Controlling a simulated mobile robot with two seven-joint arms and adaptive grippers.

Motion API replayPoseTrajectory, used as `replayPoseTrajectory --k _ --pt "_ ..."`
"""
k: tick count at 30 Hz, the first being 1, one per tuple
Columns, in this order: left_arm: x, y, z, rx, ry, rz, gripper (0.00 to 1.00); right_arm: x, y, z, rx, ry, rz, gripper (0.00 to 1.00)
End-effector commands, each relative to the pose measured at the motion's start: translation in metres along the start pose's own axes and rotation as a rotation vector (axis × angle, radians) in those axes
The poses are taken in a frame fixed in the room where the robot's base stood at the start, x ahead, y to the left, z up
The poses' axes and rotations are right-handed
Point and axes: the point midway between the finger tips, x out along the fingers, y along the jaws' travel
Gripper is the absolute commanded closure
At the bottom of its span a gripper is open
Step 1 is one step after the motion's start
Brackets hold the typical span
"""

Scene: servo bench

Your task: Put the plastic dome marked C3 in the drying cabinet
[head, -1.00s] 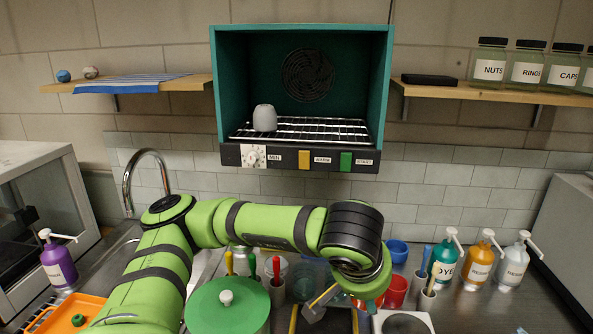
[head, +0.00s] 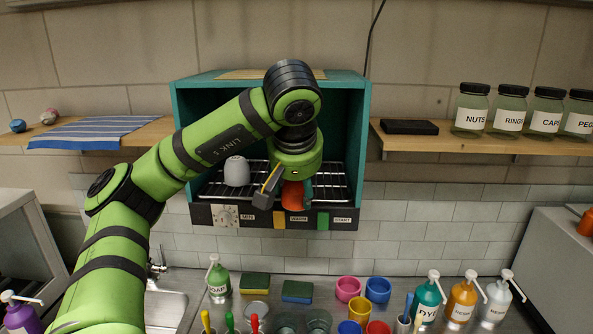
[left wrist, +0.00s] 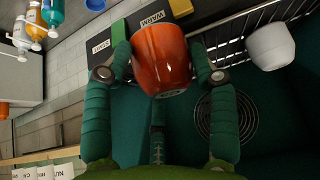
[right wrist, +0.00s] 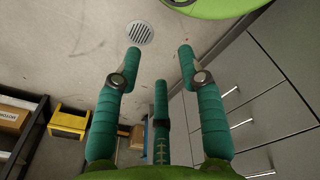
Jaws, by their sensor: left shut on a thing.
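An orange dome (head: 293,196) is held by my left gripper (head: 288,188) at the open front of the teal drying cabinet (head: 182,120). In the left wrist view the orange dome (left wrist: 160,55) sits between the two green fingers, which are shut on it. No C3 mark is readable on the side that shows. A whitish dome (head: 236,172) stands on the wire rack (head: 330,190), left of my gripper; it also shows in the left wrist view (left wrist: 271,46). My right gripper (right wrist: 160,56) is open and empty, above the floor.
A shelf with a striped cloth (head: 95,131) is left of the cabinet. A shelf with a black box (head: 408,127) and jars (head: 510,108) is right of it. Coloured cups (head: 378,290) and pump bottles (head: 462,300) stand below. The rack's right part looks clear.

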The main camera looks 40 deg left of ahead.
Motion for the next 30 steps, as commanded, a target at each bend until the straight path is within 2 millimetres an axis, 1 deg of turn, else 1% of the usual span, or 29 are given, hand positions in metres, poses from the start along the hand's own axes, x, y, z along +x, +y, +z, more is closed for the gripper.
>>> replayPoseTrajectory --k 1,3,6,13,15,18,19,21,30 --pt "0.011 0.000 -0.009 -0.003 -0.008 -0.003 0.76 0.004 0.001 0.000 -0.001 0.001 0.001 0.60" --pt "0.018 0.002 -0.023 -0.001 -0.006 -0.001 0.76 0.005 0.001 -0.001 -0.001 0.003 0.001 0.60" --pt "0.026 0.002 -0.039 -0.001 -0.003 0.001 0.76 0.005 0.001 -0.004 -0.001 0.007 0.002 0.60" --pt "0.037 0.002 -0.056 0.001 -0.003 -0.001 0.77 0.005 0.002 -0.011 -0.003 0.021 0.002 0.60" --pt "0.038 0.001 -0.069 -0.001 -0.005 -0.002 0.77 -0.006 0.002 -0.013 -0.003 0.021 0.002 0.60" --pt "0.047 0.001 -0.083 -0.001 -0.004 -0.003 0.77 -0.015 0.001 -0.013 -0.003 0.021 0.001 0.60" --pt "0.050 0.001 -0.085 0.001 -0.003 -0.003 0.77 -0.017 0.001 -0.013 -0.003 0.021 0.001 0.60" --pt "0.052 0.001 -0.081 0.004 -0.002 -0.004 0.77 -0.022 0.001 -0.013 -0.003 0.020 0.001 0.60" --pt "0.056 0.002 -0.078 0.002 0.001 0.000 0.77 -0.020 -0.005 -0.014 0.000 0.021 -0.007 0.60"
